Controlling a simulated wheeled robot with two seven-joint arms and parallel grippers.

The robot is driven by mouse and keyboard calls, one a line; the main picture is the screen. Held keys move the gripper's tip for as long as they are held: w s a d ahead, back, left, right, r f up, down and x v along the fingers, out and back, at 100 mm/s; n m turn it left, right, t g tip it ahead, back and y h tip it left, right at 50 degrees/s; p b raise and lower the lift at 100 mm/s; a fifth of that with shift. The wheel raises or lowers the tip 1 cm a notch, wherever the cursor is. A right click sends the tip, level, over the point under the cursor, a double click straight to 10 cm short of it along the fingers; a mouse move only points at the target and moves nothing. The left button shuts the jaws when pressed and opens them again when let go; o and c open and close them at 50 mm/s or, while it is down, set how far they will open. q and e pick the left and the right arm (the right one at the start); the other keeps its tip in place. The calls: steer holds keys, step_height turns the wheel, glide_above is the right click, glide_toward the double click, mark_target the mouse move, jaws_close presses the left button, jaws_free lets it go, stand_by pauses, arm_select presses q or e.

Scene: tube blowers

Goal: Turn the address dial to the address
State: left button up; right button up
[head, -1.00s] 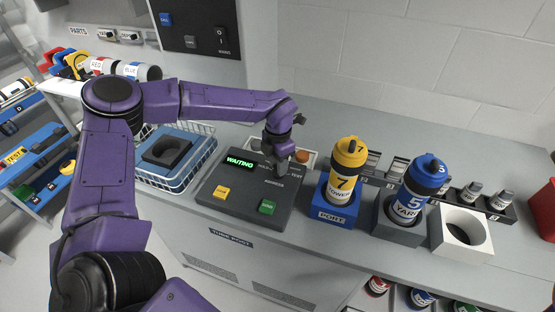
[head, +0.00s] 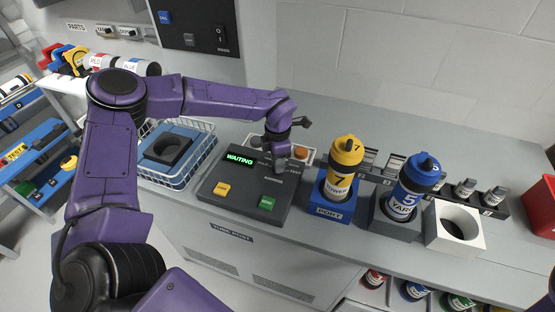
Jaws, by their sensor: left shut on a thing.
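The dark control panel (head: 238,208) lies on the counter, with a lit green display (head: 241,160) reading WAITING, a yellow button (head: 222,190) and a green button (head: 267,203). My left gripper (head: 279,165) points down at the panel's upper right, where the address dial sits. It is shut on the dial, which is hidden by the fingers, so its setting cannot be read. My right gripper is not in view; only a purple bit of my right arm shows at the lower right edge.
A yellow-capped carrier (head: 345,160) stands in the blue port block (head: 331,210). A blue-capped carrier (head: 412,185) stands in a grey block (head: 394,224). A white block (head: 455,229) has an empty hole. A wire basket (head: 176,182) is left of the panel. An orange knob (head: 300,152) shows behind my gripper.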

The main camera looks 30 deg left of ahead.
arm_select(q)
steer(key=o, duration=1)
steer(key=shift+o, duration=0.2)
step_height(320, 180, up, 11)
steer(key=b, duration=0.2)
steer(key=shift+f, duration=0.2)
steer(key=shift+r, duration=0.1)
